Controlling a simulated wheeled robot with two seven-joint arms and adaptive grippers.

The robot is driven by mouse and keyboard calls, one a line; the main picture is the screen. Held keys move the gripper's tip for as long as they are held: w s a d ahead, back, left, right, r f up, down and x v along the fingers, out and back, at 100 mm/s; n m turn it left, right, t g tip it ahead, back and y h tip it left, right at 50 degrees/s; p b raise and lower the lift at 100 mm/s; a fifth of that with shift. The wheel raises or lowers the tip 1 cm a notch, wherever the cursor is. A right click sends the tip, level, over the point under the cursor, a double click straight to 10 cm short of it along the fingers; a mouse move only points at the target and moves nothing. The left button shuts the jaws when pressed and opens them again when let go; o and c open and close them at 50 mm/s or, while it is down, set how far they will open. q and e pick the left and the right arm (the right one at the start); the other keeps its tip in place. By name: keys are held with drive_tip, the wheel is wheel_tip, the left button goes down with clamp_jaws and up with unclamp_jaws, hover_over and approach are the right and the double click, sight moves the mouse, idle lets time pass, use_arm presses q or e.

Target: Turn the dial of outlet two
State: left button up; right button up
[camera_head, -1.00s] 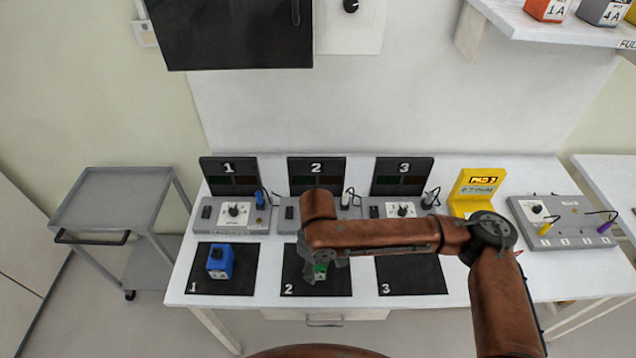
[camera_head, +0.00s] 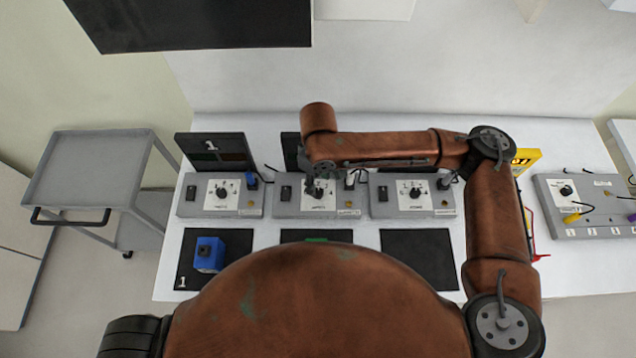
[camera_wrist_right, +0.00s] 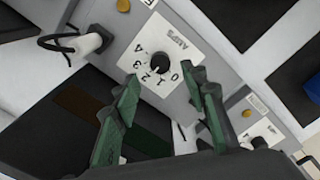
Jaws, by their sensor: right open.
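Outlet two is the middle grey box (camera_head: 345,209) on the bench, between two similar outlets. Its dial is a black knob (camera_wrist_right: 160,64) on a white plate numbered 0 to 4 in the right wrist view; its exact setting is too small to tell. My right gripper (camera_wrist_right: 160,88) is open, with its two green fingers on either side of the dial plate, close to the knob. I cannot tell whether they touch it. In the head view my right gripper (camera_head: 312,182) is over outlet two and partly hides its dial. My left gripper is not in view.
Outlet one (camera_head: 190,208) and outlet three (camera_head: 380,208) stand close on either side. A white plug (camera_wrist_right: 88,43) with a black cable is near the dial. A blue block (camera_head: 209,254) sits on mat one. A green block (camera_head: 316,239) is mostly hidden by my body.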

sight(318, 191)
wheel_tip(318, 191, down, 4)
drive_tip(key=shift+f+b, duration=0.25)
drive_tip(key=shift+b, duration=0.05)
drive_tip(key=shift+f, duration=0.65)
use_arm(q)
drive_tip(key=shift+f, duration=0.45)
use_arm(e)
clamp_jaws()
